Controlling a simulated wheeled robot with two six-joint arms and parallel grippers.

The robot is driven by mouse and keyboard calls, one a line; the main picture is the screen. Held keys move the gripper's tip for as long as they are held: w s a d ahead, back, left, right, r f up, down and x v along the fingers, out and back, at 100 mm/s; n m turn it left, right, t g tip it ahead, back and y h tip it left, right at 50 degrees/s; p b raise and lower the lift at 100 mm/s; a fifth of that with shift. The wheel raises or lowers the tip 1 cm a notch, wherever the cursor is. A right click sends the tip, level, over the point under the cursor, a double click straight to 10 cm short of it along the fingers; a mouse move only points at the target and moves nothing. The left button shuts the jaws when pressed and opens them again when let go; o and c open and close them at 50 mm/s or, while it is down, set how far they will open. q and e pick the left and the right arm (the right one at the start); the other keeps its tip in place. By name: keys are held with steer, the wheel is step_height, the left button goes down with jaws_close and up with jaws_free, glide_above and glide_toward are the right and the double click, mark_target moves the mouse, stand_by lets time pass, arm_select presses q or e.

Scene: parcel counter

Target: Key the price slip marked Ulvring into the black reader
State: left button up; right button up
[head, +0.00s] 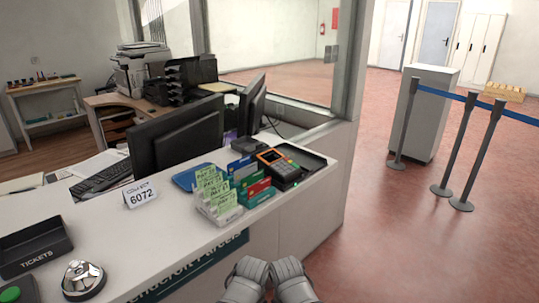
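Several pale green slips (212,186) stand in a white stepped holder (221,215) on the counter; their print is too small to read, so I cannot tell which is marked Ulvring. A black reader (285,172) with a keypad and an orange-framed screen sits just behind and right of them. Two grey rounded parts of my own arms show side by side at the bottom edge, in front of the counter. My gripper fingers are not visible, and nothing of mine touches the slips or the reader.
Blue, green and red cards (257,188) stand between slips and reader. A black tray (314,161) lies behind the reader. A blue tray (190,178), a 6072 sign (141,195), a monitor (178,135), a ticket box (35,245) and a bell (82,279) are left. Counter front-centre is clear.

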jaws_close()
stand_by(1.6)
